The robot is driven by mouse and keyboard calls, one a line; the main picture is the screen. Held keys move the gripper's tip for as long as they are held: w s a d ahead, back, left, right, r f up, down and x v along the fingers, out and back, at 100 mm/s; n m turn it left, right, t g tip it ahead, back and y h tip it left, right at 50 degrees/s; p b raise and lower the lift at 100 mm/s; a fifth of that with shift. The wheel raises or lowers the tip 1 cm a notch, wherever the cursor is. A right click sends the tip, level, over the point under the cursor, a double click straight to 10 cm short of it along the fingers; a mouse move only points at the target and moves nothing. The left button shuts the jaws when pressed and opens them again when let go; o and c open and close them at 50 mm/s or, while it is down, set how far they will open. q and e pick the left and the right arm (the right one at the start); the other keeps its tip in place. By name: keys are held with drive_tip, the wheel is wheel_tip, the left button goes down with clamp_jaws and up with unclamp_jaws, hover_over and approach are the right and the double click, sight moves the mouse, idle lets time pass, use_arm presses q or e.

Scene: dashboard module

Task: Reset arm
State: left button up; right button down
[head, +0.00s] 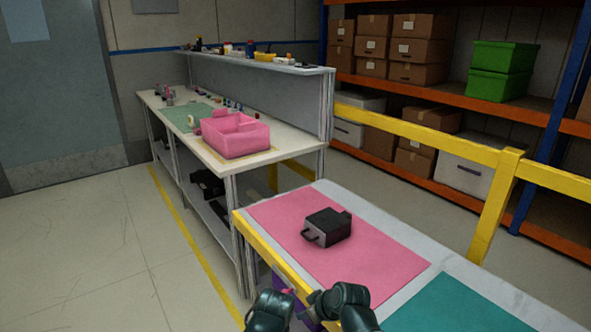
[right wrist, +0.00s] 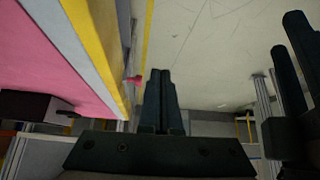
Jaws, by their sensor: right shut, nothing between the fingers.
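My right gripper (head: 316,297) is at the bottom of the head view, beside the near table's front edge. In the right wrist view its two dark fingers (right wrist: 161,72) lie together, shut and empty. A second dark pair of fingers, seemingly my left gripper (right wrist: 298,50), shows at the right of that view; its opening is unclear. My left arm is at the bottom of the head view, left of the right one. The dark module (head: 328,228) with a handle sits on the pink mat (head: 385,252), apart from both grippers.
A teal mat (head: 450,305) lies right of the pink mat. A long workbench (head: 285,140) behind carries a pink bin (head: 235,137) and small items. A yellow rail (head: 425,135) stands before shelves with boxes. The floor (head: 95,240) at left is clear.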

use_arm(q)
wheel_tip(320, 180, up, 20)
drive_tip(key=p, duration=1.7)
drive_tip(key=shift+f, duration=0.15)
use_arm(e)
drive_tip(key=s+d+r+m+g+h, duration=0.3)
drive_tip(key=s+r+m+g+h, duration=0.1)
drive_tip(key=s+r, duration=0.8)
wheel_tip(320, 180, up, 4)
drive_tip(key=shift+d+f+g+h, duration=0.15)
drive_tip(key=shift+f+g+h, duration=0.1)
drive_tip(key=shift+g+h, duration=0.75)
